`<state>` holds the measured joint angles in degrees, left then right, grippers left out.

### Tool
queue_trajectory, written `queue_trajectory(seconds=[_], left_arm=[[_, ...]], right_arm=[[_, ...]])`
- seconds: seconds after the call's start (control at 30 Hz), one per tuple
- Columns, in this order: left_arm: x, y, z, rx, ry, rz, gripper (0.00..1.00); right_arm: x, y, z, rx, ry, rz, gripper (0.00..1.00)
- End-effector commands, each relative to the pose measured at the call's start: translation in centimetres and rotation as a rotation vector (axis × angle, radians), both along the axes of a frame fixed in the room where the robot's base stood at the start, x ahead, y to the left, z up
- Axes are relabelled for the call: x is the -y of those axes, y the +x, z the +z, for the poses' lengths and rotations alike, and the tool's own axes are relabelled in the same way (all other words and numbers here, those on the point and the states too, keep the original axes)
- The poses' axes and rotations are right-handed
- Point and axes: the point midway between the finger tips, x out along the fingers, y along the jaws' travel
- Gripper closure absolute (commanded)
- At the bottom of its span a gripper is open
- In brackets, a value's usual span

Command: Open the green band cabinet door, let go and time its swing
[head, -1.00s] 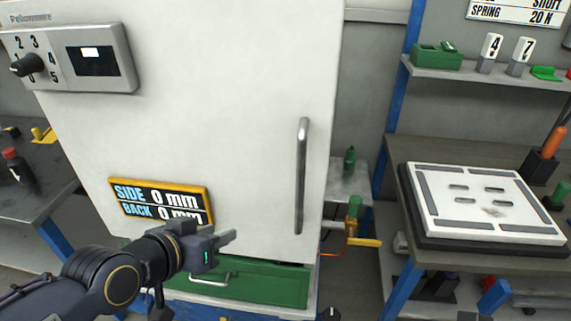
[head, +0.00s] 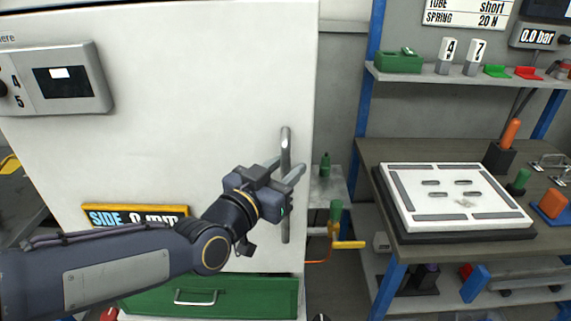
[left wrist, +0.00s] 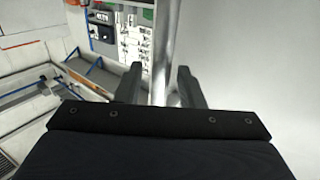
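The white cabinet door (head: 200,120) fills the left and middle of the head view and looks closed. Its vertical grey bar handle (head: 286,143) is near the door's right edge. A green band (head: 240,297) with a small handle runs along the cabinet's bottom. My left gripper (head: 282,168) is at the bar handle, its fingers open on either side of it. In the left wrist view the handle (left wrist: 163,50) stands between the two fingertips, with a gap showing on each side. My right gripper is not in view.
A display panel (head: 72,84) is on the cabinet at upper left. A yellow-framed SIDE sign (head: 120,214) is partly hidden by my left arm. Right of the cabinet are a yellow crank handle (head: 348,244) and a workbench (head: 470,238) with a white slotted plate (head: 452,192).

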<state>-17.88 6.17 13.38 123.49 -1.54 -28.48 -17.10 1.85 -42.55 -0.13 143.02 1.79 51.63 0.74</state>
Motion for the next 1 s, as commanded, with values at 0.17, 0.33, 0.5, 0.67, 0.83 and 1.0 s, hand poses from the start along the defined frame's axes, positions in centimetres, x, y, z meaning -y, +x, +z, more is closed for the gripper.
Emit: queue_trajectory(seconds=[0.17, 0.33, 0.5, 0.67, 0.83, 1.0], left_arm=[[0.33, 0.51, 0.00, 0.000, -0.001, 0.001, 0.65], [0.31, 0.49, -0.01, 0.000, -0.001, 0.001, 0.65], [0.30, 0.48, -0.01, -0.001, -0.001, 0.001, 0.86], [0.29, 0.47, -0.02, -0.001, -0.001, 0.001, 1.00], [0.29, 0.45, -0.02, -0.001, -0.001, 0.001, 1.00], [0.32, 0.19, -0.06, 0.000, 0.000, -0.001, 1.00]], right_arm=[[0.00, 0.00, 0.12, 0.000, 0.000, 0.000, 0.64], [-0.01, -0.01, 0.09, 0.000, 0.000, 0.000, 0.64], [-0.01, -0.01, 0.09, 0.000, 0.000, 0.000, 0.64], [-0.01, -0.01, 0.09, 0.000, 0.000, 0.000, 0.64], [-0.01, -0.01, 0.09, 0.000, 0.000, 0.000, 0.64], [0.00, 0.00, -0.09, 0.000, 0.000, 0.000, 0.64]])
